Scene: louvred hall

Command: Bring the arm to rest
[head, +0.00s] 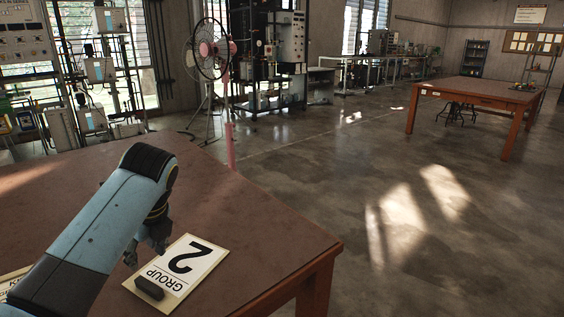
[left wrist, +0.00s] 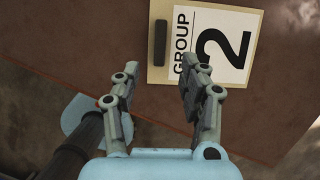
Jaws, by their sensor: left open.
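My left arm reaches in from the left in the head view, over the brown table (head: 70,210). Its gripper (head: 146,252) hangs beside a clipboard (head: 178,272) marked "GROUP 2", and the arm link partly hides it. In the left wrist view the two fingers of the left gripper (left wrist: 156,82) stand apart with nothing between them. The clipboard (left wrist: 228,44) lies beyond the fingertips there, with its dark clip (left wrist: 160,42) on the left. I cannot tell the exact gap between gripper and table. My right gripper is in neither view.
Another paper (head: 12,280) lies at the left, partly behind my arm. The near table's right edge drops to open concrete floor (head: 400,240). A pedestal fan (head: 210,50) stands beyond the table. A second table (head: 470,92) stands far right.

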